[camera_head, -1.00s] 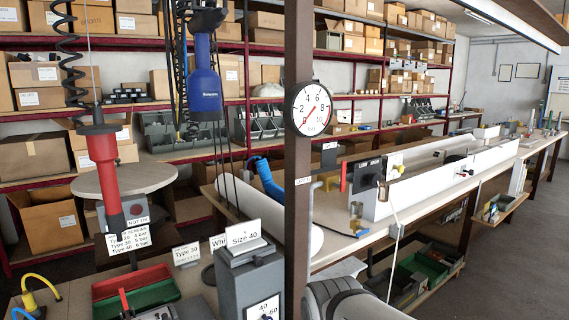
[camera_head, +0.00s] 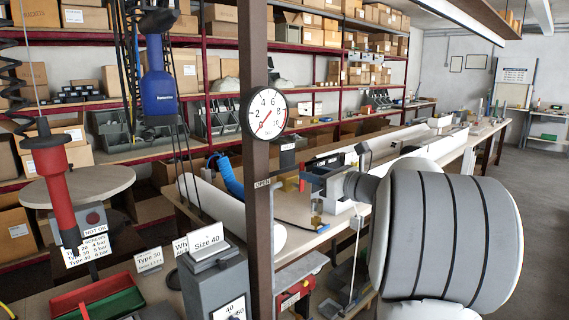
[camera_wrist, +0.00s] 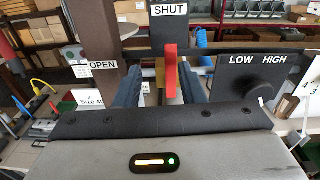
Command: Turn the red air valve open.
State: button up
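The red air valve's handle (camera_wrist: 170,72) stands upright in the wrist view, its top just below the SHUT sign (camera_wrist: 170,10). The OPEN sign (camera_wrist: 103,65) is to its left on the brown post. My gripper (camera_wrist: 161,74) is open, with its two dark blue fingers on either side of the handle. The handle is nearer the right finger; I cannot tell whether they touch. In the head view, my gripper (camera_head: 319,177) is at the valve, and a small part of the red handle (camera_head: 302,184) shows beside it.
A round pressure gauge (camera_head: 268,113) is on the brown post (camera_head: 259,225), left of my gripper. A LOW/HIGH knob panel (camera_wrist: 258,80) is close on the right in the wrist view. A blue tool (camera_head: 157,80) and a red tool (camera_head: 55,185) hang at the left.

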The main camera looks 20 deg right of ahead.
aim_at(303, 166)
jog(key=shift+w+d+r+m+t, duration=0.2)
jog(key=shift+d+r+m+t, duration=0.1)
jog(key=shift+d+m, duration=0.15)
jog(key=shift+w+r, duration=0.1)
jog(key=shift+w, duration=0.25)
jog(key=p+x, duration=0.1)
jog(key=x, duration=0.6)
jog(key=shift+s, duration=0.1)
jog(key=shift+c, duration=0.4)
grip_shut()
